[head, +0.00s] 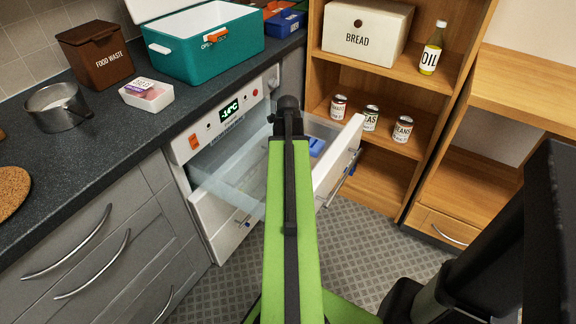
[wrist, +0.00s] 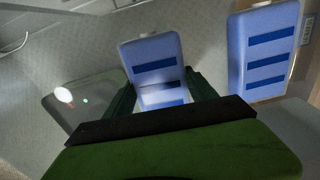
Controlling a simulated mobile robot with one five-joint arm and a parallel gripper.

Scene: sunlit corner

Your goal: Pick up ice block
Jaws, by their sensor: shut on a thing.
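In the wrist view, a blue ice block (wrist: 150,55) with dark stripes sits between the two dark green fingers of my gripper (wrist: 158,82). The fingers are shut on its two sides. A second, similar blue block (wrist: 264,50) lies apart to the right. In the head view, my green arm reaches over the pulled-out freezer drawer (head: 330,180) and hides the gripper and the held block. One blue block (head: 316,147) shows in the drawer to the right of my arm.
The drawer's clear left side wall (head: 222,190) stands beside my arm. On the dark counter (head: 110,170) are an open teal cooler box (head: 205,50), a food waste bin (head: 98,55), a pot (head: 57,107) and a small white tub (head: 147,95). Wooden shelves (head: 372,185) hold cans.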

